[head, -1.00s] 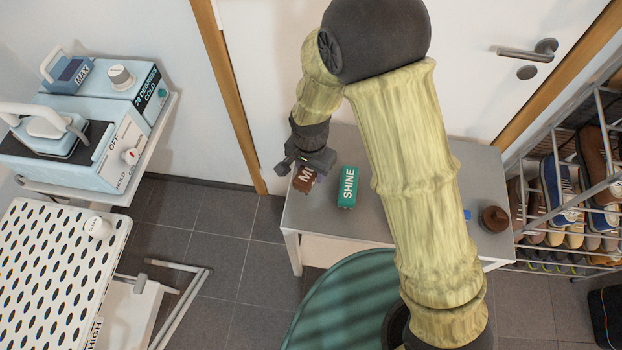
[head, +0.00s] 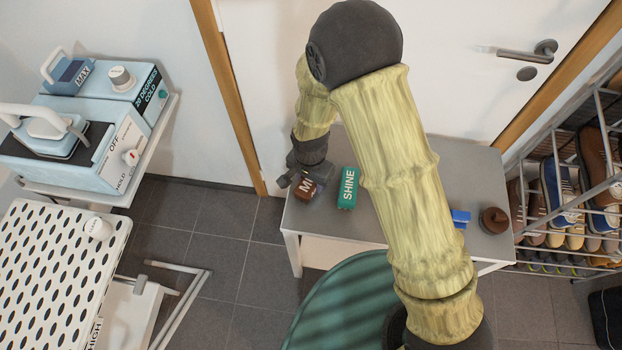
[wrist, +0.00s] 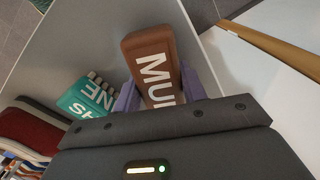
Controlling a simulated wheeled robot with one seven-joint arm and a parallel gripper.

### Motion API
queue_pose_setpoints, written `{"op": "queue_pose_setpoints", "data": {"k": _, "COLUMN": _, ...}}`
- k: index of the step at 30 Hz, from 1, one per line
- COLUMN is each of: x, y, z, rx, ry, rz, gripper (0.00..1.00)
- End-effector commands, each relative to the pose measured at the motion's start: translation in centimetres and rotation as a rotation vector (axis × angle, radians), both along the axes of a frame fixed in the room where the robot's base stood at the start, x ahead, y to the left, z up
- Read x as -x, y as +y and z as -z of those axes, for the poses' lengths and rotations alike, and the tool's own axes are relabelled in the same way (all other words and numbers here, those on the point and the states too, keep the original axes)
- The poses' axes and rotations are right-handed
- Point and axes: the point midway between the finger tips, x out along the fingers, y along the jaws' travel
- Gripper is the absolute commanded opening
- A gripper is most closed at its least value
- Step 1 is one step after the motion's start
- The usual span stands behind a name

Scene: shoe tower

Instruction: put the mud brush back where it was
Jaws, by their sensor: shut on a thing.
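The mud brush is a brown block with white letters, partly hidden by my gripper in the head view (head: 306,189). It also shows in the wrist view (wrist: 150,55), between the two purple-grey fingers. My gripper (wrist: 158,88) is shut on it, with a finger on each side. In the head view my gripper (head: 299,180) is over the left end of the grey table (head: 330,222). The teal shine brush (head: 347,188) lies just right of the mud brush, apart from it. I cannot tell whether the mud brush touches the table.
A blue item (head: 460,217) and a round brown tin (head: 494,220) are at the table's right end. A shoe rack (head: 590,195) stands right of the table. A white door is behind. In the wrist view a dark-red thing (wrist: 35,130) is at left.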

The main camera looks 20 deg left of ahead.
Motion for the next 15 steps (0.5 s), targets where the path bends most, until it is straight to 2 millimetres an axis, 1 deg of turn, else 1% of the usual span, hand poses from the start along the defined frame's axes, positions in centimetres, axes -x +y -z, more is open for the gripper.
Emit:
{"op": "queue_pose_setpoints", "data": {"k": 3, "x": 0.0, "y": -0.01, "z": 0.33, "rx": 0.0, "ry": 0.0, "rz": 0.0, "gripper": 0.17}}
{"op": "queue_pose_setpoints", "data": {"k": 4, "x": 0.0, "y": -0.01, "z": 0.27, "rx": 0.0, "ry": 0.0, "rz": 0.0, "gripper": 0.45}}
{"op": "queue_pose_setpoints", "data": {"k": 5, "x": 0.0, "y": -0.01, "z": 0.24, "rx": 0.0, "ry": 0.0, "rz": 0.0, "gripper": 0.51}}
{"op": "queue_pose_setpoints", "data": {"k": 6, "x": 0.0, "y": -0.01, "z": 0.23, "rx": 0.0, "ry": 0.0, "rz": 0.0, "gripper": 0.59}}
{"op": "queue_pose_setpoints", "data": {"k": 7, "x": 0.0, "y": -0.01, "z": 0.23, "rx": 0.0, "ry": 0.0, "rz": 0.0, "gripper": 0.63}}
{"op": "queue_pose_setpoints", "data": {"k": 15, "x": 0.0, "y": -0.01, "z": 0.17, "rx": 0.0, "ry": 0.0, "rz": 0.0, "gripper": 0.63}}
